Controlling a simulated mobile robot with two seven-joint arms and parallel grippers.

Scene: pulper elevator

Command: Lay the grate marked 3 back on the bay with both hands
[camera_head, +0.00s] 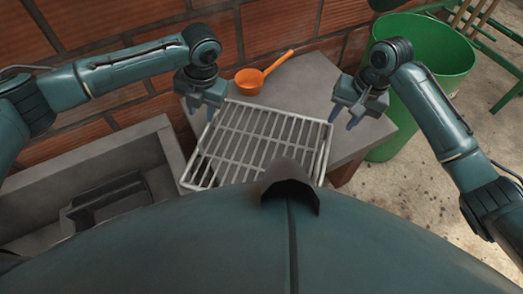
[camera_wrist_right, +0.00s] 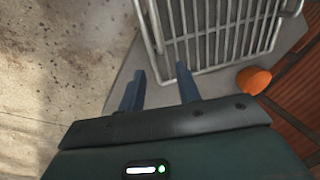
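A pale metal grate (camera_head: 262,145) of parallel bars lies on a grey slab (camera_head: 300,85) in front of me; it also shows in the right wrist view (camera_wrist_right: 215,35). No number mark is readable on it, and its near edge is partly hidden by my body. My left gripper (camera_head: 202,112) is open above the grate's far left corner. My right gripper (camera_head: 344,118) is open just beyond the grate's right corner. I cannot tell which opening is the bay.
A grey trough (camera_head: 95,175) with a dark block (camera_head: 110,200) inside lies left of the grate. An orange ladle (camera_head: 250,80) rests on the slab behind the grate. A green bin (camera_head: 430,60) stands at the right. A brick wall (camera_head: 120,25) closes the back.

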